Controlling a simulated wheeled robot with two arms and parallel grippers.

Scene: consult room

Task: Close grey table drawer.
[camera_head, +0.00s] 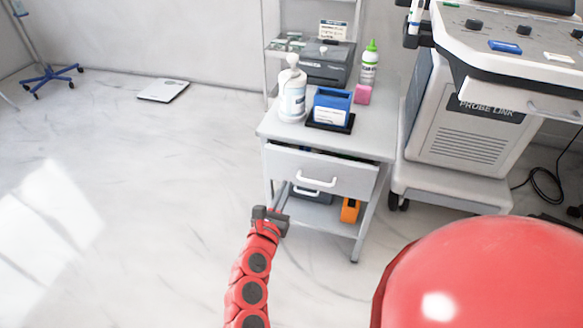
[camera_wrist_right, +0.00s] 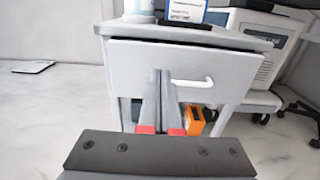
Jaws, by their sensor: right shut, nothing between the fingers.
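The grey table (camera_head: 385,143) has a drawer (camera_head: 335,176) with a light grey front and a white bar handle (camera_head: 316,180). The drawer is partly open: a dark gap shows between its front and the tabletop. The drawer front (camera_wrist_right: 225,75) and handle (camera_wrist_right: 192,82) also show in the right wrist view. My right gripper (camera_head: 281,190) is at the drawer's lower left side in the head view. In the right wrist view my right gripper's fingers (camera_wrist_right: 161,74) are together and empty, overlapping the drawer front left of the handle. I cannot tell whether they touch it. My left gripper is not in view.
On the tabletop are a white pump bottle (camera_head: 292,95), a blue box (camera_head: 332,103) on a black tray, a green-capped bottle (camera_head: 369,65) and a pink block (camera_head: 362,94). An orange object (camera_head: 350,210) is on the lower shelf.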

